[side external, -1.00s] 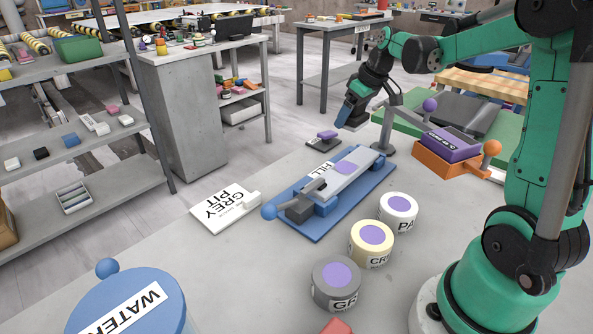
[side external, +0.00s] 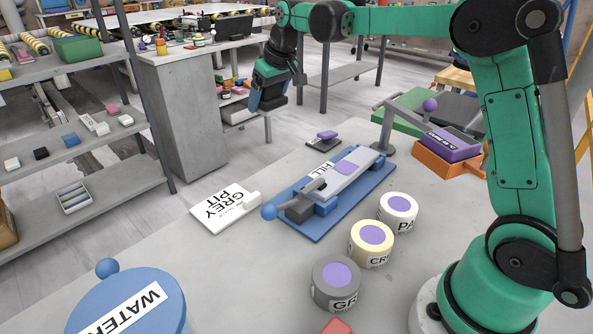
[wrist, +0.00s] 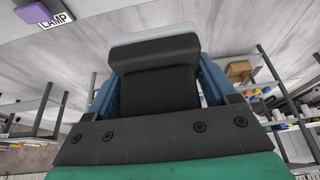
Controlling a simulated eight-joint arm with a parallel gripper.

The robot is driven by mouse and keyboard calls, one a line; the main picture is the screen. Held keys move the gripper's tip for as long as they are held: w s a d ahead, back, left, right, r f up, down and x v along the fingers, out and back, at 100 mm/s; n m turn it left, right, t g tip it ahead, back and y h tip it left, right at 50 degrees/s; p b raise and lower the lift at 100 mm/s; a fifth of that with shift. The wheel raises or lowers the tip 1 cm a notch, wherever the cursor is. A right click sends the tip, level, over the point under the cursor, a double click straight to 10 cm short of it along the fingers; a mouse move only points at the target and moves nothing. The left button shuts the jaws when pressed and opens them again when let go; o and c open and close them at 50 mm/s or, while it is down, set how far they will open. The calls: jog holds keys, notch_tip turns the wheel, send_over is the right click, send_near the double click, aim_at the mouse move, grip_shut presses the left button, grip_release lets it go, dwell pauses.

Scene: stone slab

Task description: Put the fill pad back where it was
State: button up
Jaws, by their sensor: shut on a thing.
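My gripper (side external: 266,101) is raised beyond the far left of the slab and points downward. In the wrist view, its blue fingers (wrist: 157,84) are shut on a dark block with a pale edge, which I take to be the fill pad (wrist: 155,52). No label on it is readable, and in the side view it is hard to make out between the fingers. A blue board (side external: 312,234) marked with a partly covered label ending in "ILL" lies on the slab, carrying a grey bar with a purple disc and a blue-knobbed lever.
A white GREY PIT plate (side external: 222,207), a dark plate with a purple pad (side external: 324,138) and an orange holder (side external: 447,166) sit on the slab. Purple-topped pots (side external: 335,283) and a blue WATER tub (side external: 130,305) stand nearer. Shelves (side external: 75,150) with small blocks are at left.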

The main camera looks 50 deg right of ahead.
aim_at(270, 175)
notch_tip(270, 175, down, 17)
jog(key=shift+r, duration=0.1)
dwell(0.4)
jog(key=o, duration=1.3)
jog(key=shift+o, duration=0.2)
jog(key=v, duration=1.1)
jog(key=s+a+r+t, duration=0.1)
jog(key=s+a, duration=0.3)
jog(key=s, duration=0.4)
jog(key=s+a+r+t, duration=0.1)
jog(key=s+a+r, duration=0.1)
jog(key=s+a, duration=0.2)
jog(key=shift+s+t, duration=0.3)
jog(key=shift+s, duration=1.55)
jog(key=shift+r, duration=0.15)
